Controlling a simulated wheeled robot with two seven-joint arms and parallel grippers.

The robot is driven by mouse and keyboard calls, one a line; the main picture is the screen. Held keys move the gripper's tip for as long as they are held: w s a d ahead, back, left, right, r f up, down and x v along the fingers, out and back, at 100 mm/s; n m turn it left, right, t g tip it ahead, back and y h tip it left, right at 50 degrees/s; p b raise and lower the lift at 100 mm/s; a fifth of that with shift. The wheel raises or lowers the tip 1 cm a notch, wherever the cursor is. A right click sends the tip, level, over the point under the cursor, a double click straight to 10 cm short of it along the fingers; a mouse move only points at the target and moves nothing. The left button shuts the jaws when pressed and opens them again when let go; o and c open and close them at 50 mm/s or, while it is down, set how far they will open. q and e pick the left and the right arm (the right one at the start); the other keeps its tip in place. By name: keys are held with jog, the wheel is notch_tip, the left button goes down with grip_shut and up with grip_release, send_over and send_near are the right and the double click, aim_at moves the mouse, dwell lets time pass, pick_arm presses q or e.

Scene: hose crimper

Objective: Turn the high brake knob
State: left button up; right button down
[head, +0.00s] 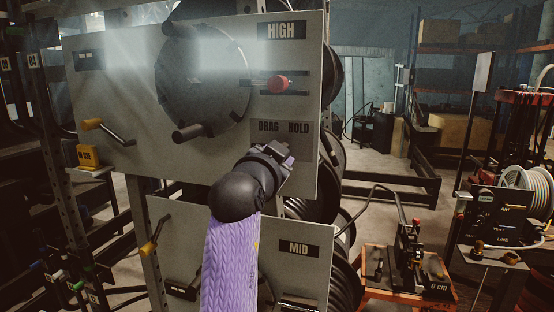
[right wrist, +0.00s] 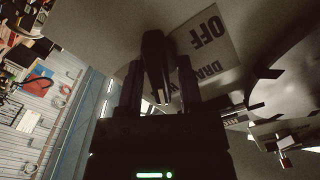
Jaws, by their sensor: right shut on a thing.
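The high panel (head: 120,80) carries a HIGH label (head: 282,30) at its upper right and a DRAG / HOLD label (head: 284,128) below it. My right gripper (head: 284,155) is just under the DRAG / HOLD label, against the panel's lower right. It hides the knob in the head view. In the right wrist view, the dark, elongated high brake knob (right wrist: 154,62) lies between the two fingers of my right gripper (right wrist: 160,92), which is shut on it. A label plate with OFF and DRAG (right wrist: 203,42) shows beside it. My left gripper is not in view.
A red knob (head: 277,83) sits in a slot above the DRAG / HOLD label. A large dark drum with a crank grip (head: 188,132) is to its left. A yellow-handled lever (head: 92,124) sticks out further left. The MID panel (head: 312,262) is below.

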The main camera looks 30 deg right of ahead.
jog(key=c, duration=0.6)
grip_release()
jog(key=shift+w, duration=0.1)
jog(key=b+v, duration=0.3)
jog(key=v, duration=0.7)
jog(key=shift+d, duration=0.1)
jog(key=shift+f, duration=0.1)
